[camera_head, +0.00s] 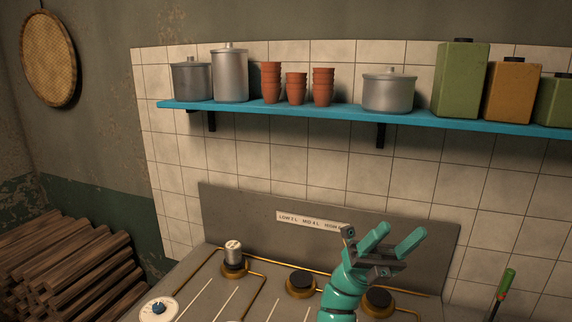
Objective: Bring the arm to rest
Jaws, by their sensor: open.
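My gripper (391,240) is teal with dark grey parts. It is raised above the right side of the stove (222,210), in front of its backsplash. Its two fingers are spread apart with nothing between them. My teal arm comes up from the bottom edge of the view and hides part of the stove top and the end of the label on the backsplash.
A small metal cylinder (233,251) stands on the left rear burner. Dark burners (300,283) lie left of and behind my arm. A blue shelf (340,115) holds pots, clay cups and canisters. Firewood (75,265) is stacked at left. A green-handled tool (507,281) stands at right.

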